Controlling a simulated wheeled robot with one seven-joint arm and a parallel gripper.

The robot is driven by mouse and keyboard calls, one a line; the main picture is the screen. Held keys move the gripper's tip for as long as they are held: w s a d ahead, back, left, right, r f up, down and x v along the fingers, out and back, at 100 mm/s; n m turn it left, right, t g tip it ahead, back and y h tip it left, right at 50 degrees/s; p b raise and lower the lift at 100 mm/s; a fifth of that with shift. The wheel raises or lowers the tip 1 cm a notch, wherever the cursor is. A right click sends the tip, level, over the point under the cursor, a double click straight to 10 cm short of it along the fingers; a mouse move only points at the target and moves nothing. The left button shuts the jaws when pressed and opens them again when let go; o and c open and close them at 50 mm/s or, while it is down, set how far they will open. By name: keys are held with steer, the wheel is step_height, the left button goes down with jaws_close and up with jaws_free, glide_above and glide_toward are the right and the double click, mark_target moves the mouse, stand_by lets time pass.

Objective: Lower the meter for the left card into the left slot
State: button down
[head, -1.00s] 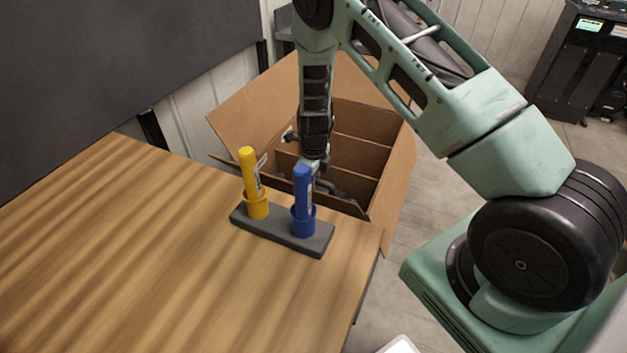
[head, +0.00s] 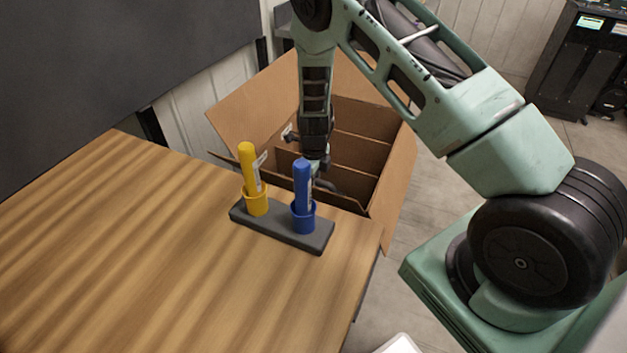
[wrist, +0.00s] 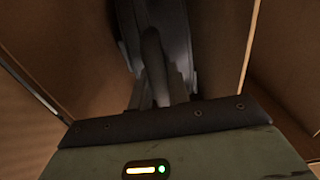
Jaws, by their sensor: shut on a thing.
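My gripper (head: 319,166) points down into the open cardboard box, partly hidden behind the blue tube. In the wrist view my gripper (wrist: 154,88) is shut on a dark, rounded meter (wrist: 178,22), between brown cardboard walls. In the head view only a dark curved bit of the meter (head: 327,186) shows low in the box's near part. The box (head: 391,190) has several compartments parted by cardboard dividers (head: 362,137). I cannot tell whether the meter touches the box floor or how deep it sits. No card can be made out clearly.
A yellow tube (head: 248,165) and a blue tube (head: 302,180), both with pale labels, stand upright in a dark holder (head: 275,234) on the wooden table (head: 150,240), close to the box and my arm. The left part of the table is clear.

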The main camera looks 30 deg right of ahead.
steer(key=c, duration=1.3)
jaws_free()
steer(key=shift+o, duration=0.2)
step_height(320, 180, up, 12)
steer(key=p, duration=1)
